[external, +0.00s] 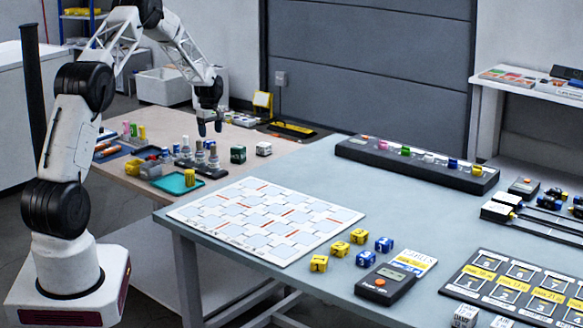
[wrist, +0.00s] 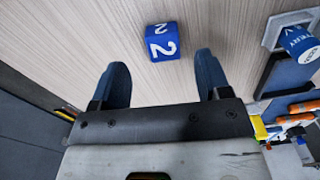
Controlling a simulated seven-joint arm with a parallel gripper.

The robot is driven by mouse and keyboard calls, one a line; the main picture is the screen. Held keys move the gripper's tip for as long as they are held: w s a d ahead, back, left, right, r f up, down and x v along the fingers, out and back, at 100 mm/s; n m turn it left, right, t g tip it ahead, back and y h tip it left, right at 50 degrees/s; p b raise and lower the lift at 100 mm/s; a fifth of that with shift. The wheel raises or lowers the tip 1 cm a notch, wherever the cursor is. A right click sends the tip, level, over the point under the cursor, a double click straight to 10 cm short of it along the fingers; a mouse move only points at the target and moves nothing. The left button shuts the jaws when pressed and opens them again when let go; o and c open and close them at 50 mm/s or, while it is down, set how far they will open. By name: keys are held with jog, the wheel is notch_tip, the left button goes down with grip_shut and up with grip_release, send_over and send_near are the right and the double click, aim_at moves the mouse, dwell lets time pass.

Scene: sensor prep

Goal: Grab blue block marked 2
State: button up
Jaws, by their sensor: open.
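In the wrist view a blue block (wrist: 162,42) with a white 2 on its faces sits on the light wood table (wrist: 220,25). My gripper (wrist: 160,68) is open, with one dark finger on each side of the gap and nothing between them. The block lies just beyond the fingertips, close to the middle of the gap, and appears apart from both fingers. In the external view my gripper (external: 210,127) points down over the wood table. I cannot make out the marked block there.
A labelled blue-and-white bottle (wrist: 298,42) stands right of the block in the wrist view. A green block (external: 238,154), a white block (external: 263,149) and a teal tray (external: 178,184) are on the wood table. Blue blocks (external: 384,245) and yellow ones lie on the grey-blue table (external: 330,180).

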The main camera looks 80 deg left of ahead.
aim_at(210, 141)
jog(key=shift+s+d+f, duration=0.1)
jog(key=shift+s+f, duration=0.05)
jog(key=shift+f, duration=2.45)
jog(key=c, duration=1)
jog(key=shift+r, duration=0.1)
jog(key=shift+r, duration=4.9)
